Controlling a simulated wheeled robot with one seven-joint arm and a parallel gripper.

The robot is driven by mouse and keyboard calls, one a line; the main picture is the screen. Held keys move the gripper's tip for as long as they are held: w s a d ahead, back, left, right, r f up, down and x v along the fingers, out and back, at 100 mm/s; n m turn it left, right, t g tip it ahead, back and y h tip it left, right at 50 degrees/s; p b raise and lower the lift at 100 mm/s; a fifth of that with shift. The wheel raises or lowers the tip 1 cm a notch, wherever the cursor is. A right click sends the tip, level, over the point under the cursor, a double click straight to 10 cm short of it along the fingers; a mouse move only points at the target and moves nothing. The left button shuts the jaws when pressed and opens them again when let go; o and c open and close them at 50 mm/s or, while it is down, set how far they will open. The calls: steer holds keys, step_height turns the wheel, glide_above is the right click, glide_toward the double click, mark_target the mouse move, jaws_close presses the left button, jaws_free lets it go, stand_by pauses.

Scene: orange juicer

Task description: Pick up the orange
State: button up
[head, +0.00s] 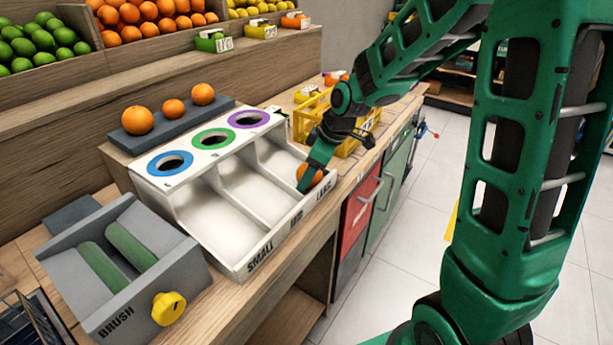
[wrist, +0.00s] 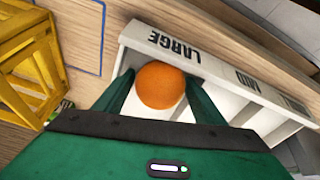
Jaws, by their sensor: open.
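An orange (head: 311,175) lies in the compartment marked LARGE, at the front right of the white sorter (head: 228,268). In the wrist view the orange (wrist: 160,85) sits between the two green fingers, close to the sorter's front lip (wrist: 205,66). My gripper (head: 308,180) reaches down into that compartment with its fingers around the orange. My gripper (wrist: 160,92) is open, one finger on each side of the orange. I cannot tell whether either finger touches it. In the head view the gripper partly hides the orange.
Three more oranges stand on a dark sizing block (head: 180,127) behind the sorter. A grey brush unit (head: 135,265) stands at the left. A yellow crate (head: 352,138) is close on the right and also shows in the wrist view (wrist: 32,60). Compartment dividers run beside the gripper.

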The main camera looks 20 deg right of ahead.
mark_target(305, 165)
steer(key=c, duration=1)
steer(key=shift+r, duration=0.55)
steer(key=r, duration=0.3)
steer(key=shift+s+a+r, duration=0.2)
steer(key=shift+a+r, duration=0.05)
steer(key=shift+r, duration=0.05)
steer(key=s+a+r, duration=0.2)
steer(key=a, duration=0.1)
steer(key=s+a+r, duration=0.4)
steer(key=s+a, duration=0.1)
steer(key=shift+a+r, duration=0.2)
steer(key=shift+a, duration=0.1)
